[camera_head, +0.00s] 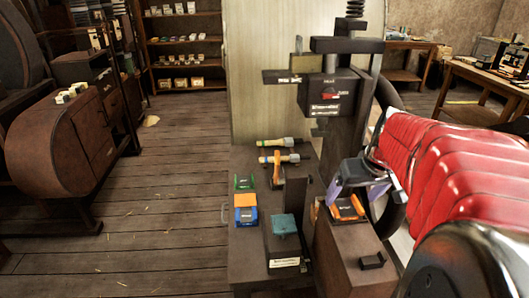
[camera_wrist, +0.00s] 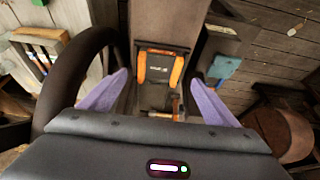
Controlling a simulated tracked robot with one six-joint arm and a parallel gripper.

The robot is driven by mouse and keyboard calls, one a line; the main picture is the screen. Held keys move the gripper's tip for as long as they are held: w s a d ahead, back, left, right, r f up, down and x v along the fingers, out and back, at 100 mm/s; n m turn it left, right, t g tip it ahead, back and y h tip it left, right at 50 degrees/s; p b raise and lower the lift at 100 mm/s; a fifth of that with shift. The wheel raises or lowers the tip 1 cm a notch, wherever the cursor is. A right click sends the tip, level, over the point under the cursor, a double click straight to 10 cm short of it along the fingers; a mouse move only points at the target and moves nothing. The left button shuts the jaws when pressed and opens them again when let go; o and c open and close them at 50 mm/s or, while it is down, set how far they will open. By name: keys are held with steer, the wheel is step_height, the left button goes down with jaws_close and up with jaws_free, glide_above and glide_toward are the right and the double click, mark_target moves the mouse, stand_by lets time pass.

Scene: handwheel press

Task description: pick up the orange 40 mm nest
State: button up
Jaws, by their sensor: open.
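The orange nest (camera_head: 347,208), with a dark middle and orange sides, sits on top of a brown pedestal block at the front right of the press. In the wrist view, the nest (camera_wrist: 158,67) lies between and beyond my two purple fingers. My gripper (camera_head: 360,191) is open and hangs close over the nest in the head view; its fingers hide part of the nest's far side. In the wrist view, my gripper (camera_wrist: 160,80) has nothing held between its fingertips. I cannot tell whether a finger touches the nest.
The press (camera_head: 328,92) with its dark column stands behind. A bench to the left holds a green nest (camera_head: 245,182), a blue nest (camera_head: 246,216), a teal block (camera_head: 284,225) and hammer-like tools (camera_head: 282,142). A small black block (camera_head: 372,261) lies on the pedestal's front.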

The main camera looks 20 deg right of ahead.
mark_target(345, 206)
steer(key=shift+x, duration=2.3)
steer(key=shift+d, duration=0.15)
steer(key=shift+r, duration=0.1)
steer(key=shift+c, duration=0.5)
steer(key=shift+w, duration=0.1)
steer(key=c, duration=1.4)
